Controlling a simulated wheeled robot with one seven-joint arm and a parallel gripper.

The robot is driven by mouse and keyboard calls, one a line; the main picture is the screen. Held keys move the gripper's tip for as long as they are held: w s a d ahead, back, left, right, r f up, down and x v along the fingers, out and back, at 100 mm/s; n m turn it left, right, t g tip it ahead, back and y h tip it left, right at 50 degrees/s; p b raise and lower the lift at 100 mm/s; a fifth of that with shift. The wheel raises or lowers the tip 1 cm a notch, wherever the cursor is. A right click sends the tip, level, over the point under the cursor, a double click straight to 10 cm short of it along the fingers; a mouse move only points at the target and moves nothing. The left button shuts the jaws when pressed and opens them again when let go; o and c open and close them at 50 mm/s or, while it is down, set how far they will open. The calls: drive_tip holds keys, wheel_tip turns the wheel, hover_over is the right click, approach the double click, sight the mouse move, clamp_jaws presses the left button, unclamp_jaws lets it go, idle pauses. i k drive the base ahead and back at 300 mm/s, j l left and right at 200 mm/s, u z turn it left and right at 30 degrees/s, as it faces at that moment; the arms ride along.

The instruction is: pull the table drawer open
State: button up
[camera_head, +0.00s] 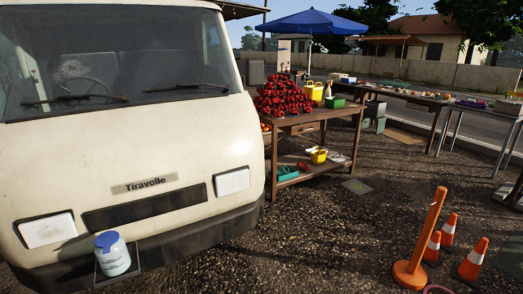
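A brown wooden table (338,114) stands right of the van, in the middle of the camera_head view. What looks like a drawer front (306,128) is set just under its top, on the side facing me. It looks shut, but it is small and shaded, so I cannot be sure. No handle can be made out. My gripper is not in view, so its place relative to the drawer is hidden.
A cream van (150,165) fills the left, with a jar (113,255) at its bumper. Red fruit (282,95) is heaped on the table. An orange post (421,240) and cones (473,259) stand at the lower right. Gravel before the table is clear.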

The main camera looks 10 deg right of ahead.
sight(312, 126)
drive_tip(key=i+z, duration=0.3)
drive_tip(key=i, duration=3.1)
drive_tip(key=i+z, duration=0.1)
drive_tip(key=i, duration=1.15)
drive_tip(key=i+j, duration=0.1)
drive_tip(key=i, duration=1.15)
drive_tip(key=z, duration=0.05)
